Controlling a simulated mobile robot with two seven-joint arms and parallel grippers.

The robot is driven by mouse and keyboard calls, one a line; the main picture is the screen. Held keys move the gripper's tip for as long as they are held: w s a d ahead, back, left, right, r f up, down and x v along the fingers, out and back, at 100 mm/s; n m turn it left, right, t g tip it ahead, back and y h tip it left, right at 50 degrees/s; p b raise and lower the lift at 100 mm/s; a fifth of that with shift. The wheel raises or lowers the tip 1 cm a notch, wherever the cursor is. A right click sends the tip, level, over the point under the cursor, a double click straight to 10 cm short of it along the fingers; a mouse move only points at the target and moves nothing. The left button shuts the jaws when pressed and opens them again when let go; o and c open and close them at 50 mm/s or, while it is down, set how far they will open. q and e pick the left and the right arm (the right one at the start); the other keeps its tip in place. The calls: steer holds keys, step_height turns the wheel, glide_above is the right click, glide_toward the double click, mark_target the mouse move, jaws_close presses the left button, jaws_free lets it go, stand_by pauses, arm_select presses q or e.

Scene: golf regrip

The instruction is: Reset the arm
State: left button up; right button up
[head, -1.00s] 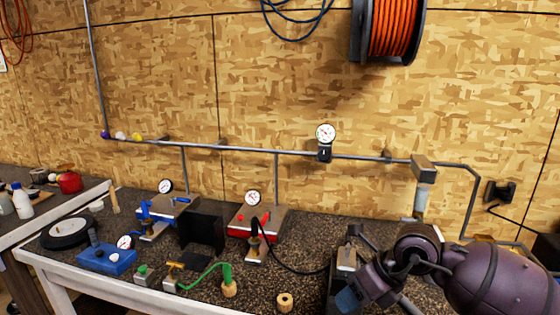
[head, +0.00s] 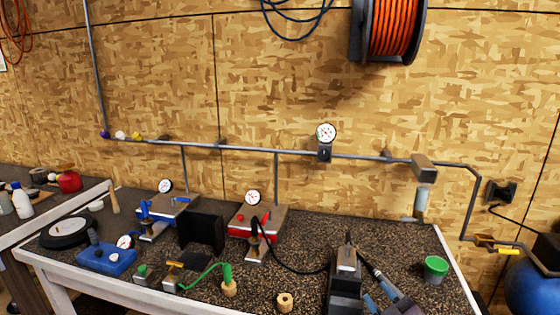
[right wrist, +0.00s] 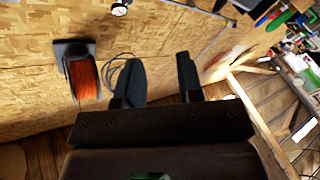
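My right gripper (head: 385,296) is at the bottom edge of the head view, beside the grey and black device (head: 346,277) on the bench. In the right wrist view its two fingers (right wrist: 158,66) are spread apart with nothing between them. That camera faces the wooden wall and orange reel, tilted. My left gripper is not in the head view.
The speckled bench (head: 318,231) holds a green cup (head: 435,268), a wooden ring (head: 285,302), a red gauge unit (head: 257,221) and a blue one (head: 106,257). A grey pipe (head: 250,150) runs along the wall. An orange hose reel (head: 393,28) hangs above.

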steer(key=s+d+f+m+g+h, duration=0.2)
steer(key=s+d+f+m+g, duration=0.1)
steer(key=s+f, duration=0.7)
steer(key=s+d+f+m+g+h, duration=0.3)
steer(key=s+f+m, duration=0.3)
steer(key=s+f, duration=0.5)
steer(key=shift+s+d+f+m+h, duration=0.3)
steer(key=shift+d, duration=0.15)
